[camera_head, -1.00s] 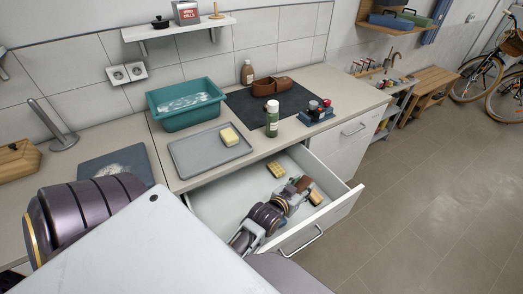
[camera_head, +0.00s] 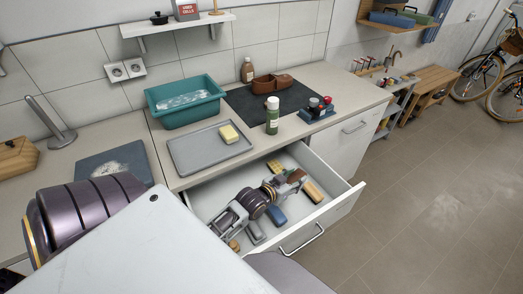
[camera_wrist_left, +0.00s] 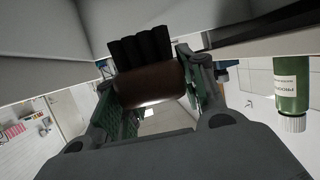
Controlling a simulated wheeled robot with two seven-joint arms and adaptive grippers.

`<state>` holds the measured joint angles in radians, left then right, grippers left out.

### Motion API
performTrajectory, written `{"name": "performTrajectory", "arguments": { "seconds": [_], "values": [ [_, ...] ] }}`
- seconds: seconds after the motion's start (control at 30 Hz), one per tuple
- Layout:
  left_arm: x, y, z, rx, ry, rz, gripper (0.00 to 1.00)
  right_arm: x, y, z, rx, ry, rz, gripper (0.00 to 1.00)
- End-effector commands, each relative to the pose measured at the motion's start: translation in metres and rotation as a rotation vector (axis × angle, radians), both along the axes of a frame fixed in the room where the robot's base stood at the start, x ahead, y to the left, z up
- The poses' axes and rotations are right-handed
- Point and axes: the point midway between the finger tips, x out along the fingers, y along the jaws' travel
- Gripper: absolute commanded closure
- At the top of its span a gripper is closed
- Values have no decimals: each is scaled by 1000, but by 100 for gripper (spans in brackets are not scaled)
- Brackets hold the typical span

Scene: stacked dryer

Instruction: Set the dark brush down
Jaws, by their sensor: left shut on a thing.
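The dark brush shows in the left wrist view as a brown back (camera_wrist_left: 150,84) with black bristles, between the two green-lined fingers. My left gripper (camera_wrist_left: 148,100) is shut on it. In the head view my left gripper (camera_head: 283,183) is inside the open white drawer, with the brush's brown part (camera_head: 297,175) at its tip, near the drawer's right side. I cannot tell whether the brush touches the drawer floor. My right gripper is not in view.
In the open drawer (camera_head: 343,197) lie a yellow sponge (camera_head: 274,166), a tan-topped brush (camera_head: 313,192) close to the gripper, and a blue item (camera_head: 275,216). On the counter are a grey tray (camera_head: 190,155), a teal basin (camera_head: 184,121) and a green bottle (camera_head: 272,122).

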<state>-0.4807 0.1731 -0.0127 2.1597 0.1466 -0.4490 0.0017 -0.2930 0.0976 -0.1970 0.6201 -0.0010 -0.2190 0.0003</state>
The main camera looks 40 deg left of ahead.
Motion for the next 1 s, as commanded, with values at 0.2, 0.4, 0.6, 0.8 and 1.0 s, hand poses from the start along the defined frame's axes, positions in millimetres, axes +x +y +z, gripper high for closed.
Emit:
{"name": "performTrajectory", "arguments": {
  "seconds": [0.2, 0.4, 0.6, 0.8, 1.0],
  "values": [
    [3, 12, -8, 4, 0, -44, 85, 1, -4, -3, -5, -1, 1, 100],
    [4, 18, -15, 2, 0, -94, 85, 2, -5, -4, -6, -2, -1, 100],
    [2, 17, -21, -2, 0, -142, 85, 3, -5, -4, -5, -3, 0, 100],
    [-1, 4, -22, -3, -2, -188, 85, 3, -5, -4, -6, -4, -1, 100],
    [-2, -2, -19, 1, -2, -233, 85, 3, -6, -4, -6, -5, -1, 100]
  ]
}}
